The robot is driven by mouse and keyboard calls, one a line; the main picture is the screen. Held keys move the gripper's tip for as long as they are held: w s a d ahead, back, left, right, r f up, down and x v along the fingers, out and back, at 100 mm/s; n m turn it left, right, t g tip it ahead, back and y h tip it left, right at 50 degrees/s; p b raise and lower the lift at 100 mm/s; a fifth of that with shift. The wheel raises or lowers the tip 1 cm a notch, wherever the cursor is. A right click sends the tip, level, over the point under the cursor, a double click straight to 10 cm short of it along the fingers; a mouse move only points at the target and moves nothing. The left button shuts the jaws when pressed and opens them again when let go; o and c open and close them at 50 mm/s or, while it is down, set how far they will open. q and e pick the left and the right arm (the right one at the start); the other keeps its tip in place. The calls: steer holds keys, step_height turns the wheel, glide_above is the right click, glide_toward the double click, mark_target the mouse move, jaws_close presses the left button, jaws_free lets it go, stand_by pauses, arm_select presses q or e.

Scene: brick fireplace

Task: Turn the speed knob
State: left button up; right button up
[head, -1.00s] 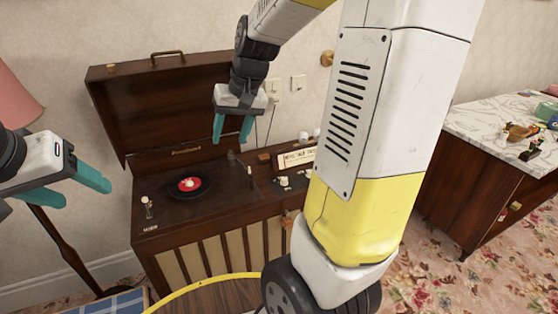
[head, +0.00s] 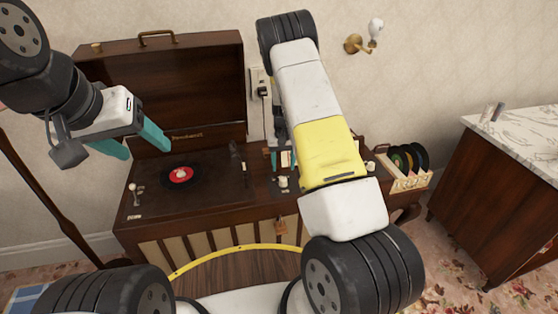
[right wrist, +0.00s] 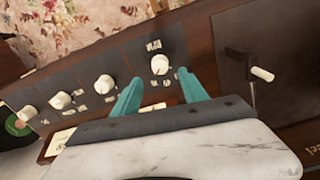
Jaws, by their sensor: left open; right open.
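The record player cabinet (head: 200,216) stands against the wall with its lid (head: 165,95) up. Cream knobs sit in a row on its dark control panel; their labels are too small to read, so I cannot tell which is the speed knob. In the right wrist view, my right gripper (right wrist: 160,77) is open, with the nearest knob (right wrist: 160,64) in line with the gap between its fingertips; contact cannot be told. Another knob (right wrist: 104,84) is left of it. In the head view, my right gripper (head: 283,163) is partly hidden behind my arm. My left gripper (head: 146,152) is open and empty above the turntable's left side.
A red-labelled record (head: 181,174) lies on the turntable. The tonearm (right wrist: 262,74) is right of the gripper in the wrist view. A record rack (head: 408,180) is at the cabinet's right end. A marble-topped counter (head: 525,130) stands at right, and a wall lamp (head: 355,44) is above.

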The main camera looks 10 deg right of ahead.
mark_target(283, 178)
step_height(283, 178, down, 7)
steer(key=shift+r, duration=0.2)
jaws_close()
